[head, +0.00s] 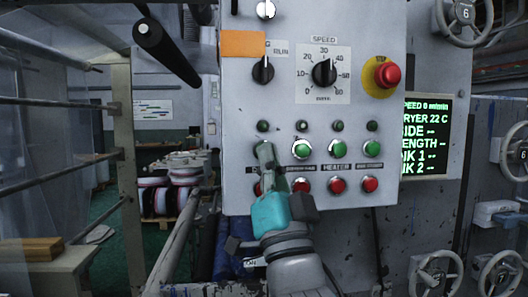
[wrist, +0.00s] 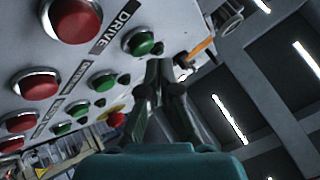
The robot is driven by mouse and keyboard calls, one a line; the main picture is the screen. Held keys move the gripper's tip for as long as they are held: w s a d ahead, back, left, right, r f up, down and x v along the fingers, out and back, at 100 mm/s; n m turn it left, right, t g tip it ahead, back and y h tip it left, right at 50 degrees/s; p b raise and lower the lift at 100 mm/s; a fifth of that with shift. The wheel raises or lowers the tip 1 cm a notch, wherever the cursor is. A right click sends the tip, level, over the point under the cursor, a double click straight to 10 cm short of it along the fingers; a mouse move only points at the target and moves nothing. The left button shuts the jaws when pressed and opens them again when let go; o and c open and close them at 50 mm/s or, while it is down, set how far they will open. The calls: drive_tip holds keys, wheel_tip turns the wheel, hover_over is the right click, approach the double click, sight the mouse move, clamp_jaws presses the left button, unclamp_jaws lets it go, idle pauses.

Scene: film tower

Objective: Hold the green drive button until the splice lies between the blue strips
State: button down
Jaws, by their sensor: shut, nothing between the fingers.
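My gripper (head: 265,148) is shut and empty, its fingers pointing at the left column of the control panel (head: 240,180). In the head view it covers the green drive button. In the wrist view the green drive button (wrist: 141,41) shows beside the DRIVE label, with the red button (wrist: 76,18) on the label's other side. The shut fingertips (wrist: 157,64) appear close beside the green button; I cannot tell whether they touch it. The splice and the blue strips are not identifiable in these views.
The display (head: 427,135) reads speed 0 m/min and dryer 22 C. The panel also carries a speed dial (head: 325,73), a red stop button (head: 387,75) and more green and red buttons. Handwheels (head: 434,275) are at the right. A wooden block (head: 42,249) lies at the left.

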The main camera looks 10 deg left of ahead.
drive_tip(key=shift+s+d, duration=0.25)
drive_tip(key=shift+s, duration=0.55)
drive_tip(key=shift+s+d, duration=0.2)
drive_tip(key=shift+s, duration=0.6)
drive_tip(key=shift+s+d, duration=0.25)
drive_tip(key=shift+s, duration=0.55)
drive_tip(key=w+d+f+n+g+h, duration=0.1)
drive_tip(key=d+f, duration=0.2)
drive_tip(key=f, duration=0.8)
drive_tip(key=w+d+f+g+h, duration=0.1)
drive_tip(key=d+f+h, duration=0.1)
drive_tip(key=f, duration=0.9)
drive_tip(key=s+d+f+n+g+h, duration=0.1)
drive_tip(key=s+d+f, duration=0.25)
drive_tip(key=f, duration=0.55)
drive_tip(key=s+d+f+g+h, duration=0.1)
drive_tip(key=s+d+f, duration=0.25)
drive_tip(key=f, duration=0.55)
drive_tip(key=s+d+f+g+h, duration=0.2)
drive_tip(key=s+d+f, duration=0.3)
drive_tip(key=s+f, duration=0.45)
drive_tip(key=s+d+f+g+h, duration=0.2)
drive_tip(key=s+d+f, duration=0.35)
drive_tip(key=s, duration=0.75)
drive_tip(key=s+f+n+g+h, duration=0.1)
drive_tip(key=s+f+g, duration=0.1)
drive_tip(key=s, duration=0.8)
drive_tip(key=shift+s+d+f, duration=0.15)
drive_tip(key=shift+s+d, duration=0.05)
